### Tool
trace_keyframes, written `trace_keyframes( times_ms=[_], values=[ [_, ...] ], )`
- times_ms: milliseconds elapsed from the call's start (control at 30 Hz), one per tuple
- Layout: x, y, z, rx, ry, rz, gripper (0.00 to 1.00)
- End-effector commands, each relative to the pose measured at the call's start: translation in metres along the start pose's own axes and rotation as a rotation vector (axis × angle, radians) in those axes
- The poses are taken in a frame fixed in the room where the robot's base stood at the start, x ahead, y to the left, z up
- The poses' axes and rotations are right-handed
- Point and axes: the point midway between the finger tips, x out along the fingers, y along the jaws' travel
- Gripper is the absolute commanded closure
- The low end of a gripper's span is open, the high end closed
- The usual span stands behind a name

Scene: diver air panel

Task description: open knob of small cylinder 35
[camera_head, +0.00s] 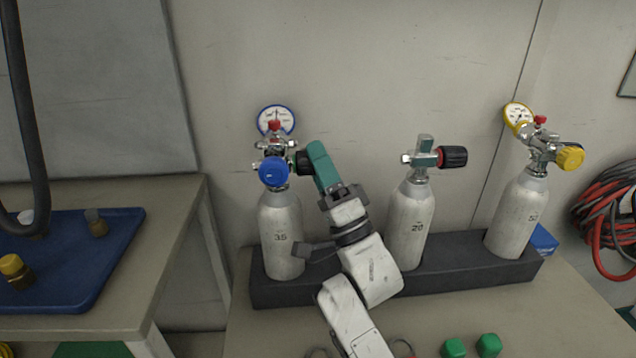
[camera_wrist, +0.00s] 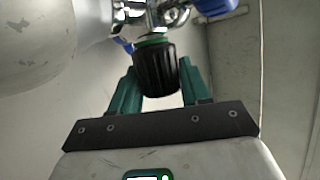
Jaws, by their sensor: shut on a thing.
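Small cylinder 35 (camera_head: 281,225) stands upright at the left end of the dark rack, its number facing me. Its valve carries a black ribbed knob (camera_head: 303,162) on the right side. In the wrist view the knob (camera_wrist: 155,72) shows a green ring at its base. My gripper (camera_wrist: 158,70) has a green finger on each side of the knob and is shut on it. In the head view my gripper (camera_head: 312,160) reaches the knob from the right, and its near finger partly covers it.
A blue round fitting (camera_head: 273,170) and a blue-rimmed gauge (camera_head: 276,119) sit close beside the knob. Cylinder 20 (camera_head: 409,225) stands right of my arm, and another cylinder (camera_head: 516,215) farther right in the rack (camera_head: 460,274). A blue tray (camera_head: 85,265) lies on the left table.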

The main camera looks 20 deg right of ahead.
Motion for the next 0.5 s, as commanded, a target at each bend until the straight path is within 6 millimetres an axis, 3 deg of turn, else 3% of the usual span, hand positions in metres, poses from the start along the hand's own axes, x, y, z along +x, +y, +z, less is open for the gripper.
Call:
trace_keyframes(
  times_ms=[500],
  values=[
    [-0.0013,0.0026,0.0012,-0.029,-0.005,-0.068,0.84]
  ],
)
